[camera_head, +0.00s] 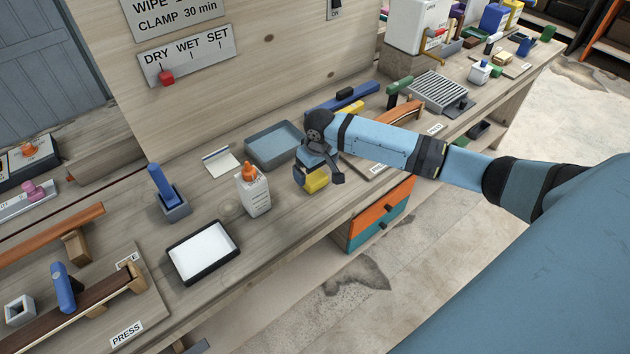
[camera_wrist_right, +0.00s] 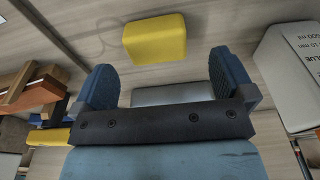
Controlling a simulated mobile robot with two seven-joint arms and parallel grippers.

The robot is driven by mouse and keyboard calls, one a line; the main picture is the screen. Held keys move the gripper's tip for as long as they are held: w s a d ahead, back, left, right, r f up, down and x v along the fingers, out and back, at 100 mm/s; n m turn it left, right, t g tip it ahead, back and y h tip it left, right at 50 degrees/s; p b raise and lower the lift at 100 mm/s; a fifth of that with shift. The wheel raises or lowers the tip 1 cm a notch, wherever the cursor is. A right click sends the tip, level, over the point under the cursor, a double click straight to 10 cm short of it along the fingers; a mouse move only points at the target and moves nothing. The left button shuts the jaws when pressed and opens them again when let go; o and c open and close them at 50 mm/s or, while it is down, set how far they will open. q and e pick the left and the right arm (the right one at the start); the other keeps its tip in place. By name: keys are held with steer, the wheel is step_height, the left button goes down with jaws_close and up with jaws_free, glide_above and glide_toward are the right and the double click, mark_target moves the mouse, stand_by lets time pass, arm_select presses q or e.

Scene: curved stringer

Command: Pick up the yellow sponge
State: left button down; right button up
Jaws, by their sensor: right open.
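The yellow sponge (camera_head: 317,182) sits on the wooden bench top, partly hidden by my right gripper (camera_head: 318,168) in the head view. In the right wrist view the yellow sponge (camera_wrist_right: 155,39) is a rounded block beyond the fingertips. My right gripper (camera_wrist_right: 167,78) is open there, its two blue-padded fingers apart, with nothing between them that it grips. The sponge lies ahead of the gap between the fingers, and I see no contact. My left gripper is not in either view.
A glue bottle with an orange cap (camera_head: 252,190) stands left of the sponge. A blue-grey tray (camera_head: 262,158) lies behind it, and a white-filled black tray (camera_head: 205,252) in front left. A blue-handled tool in a holder (camera_head: 168,192) stands further left. The bench's front edge is close to the sponge.

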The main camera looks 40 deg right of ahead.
mark_target(316, 178)
steer(key=f, duration=0.5)
steer(key=shift+w+d+f, duration=0.15)
steer(key=shift+w, duration=0.2)
steer(key=c, duration=1)
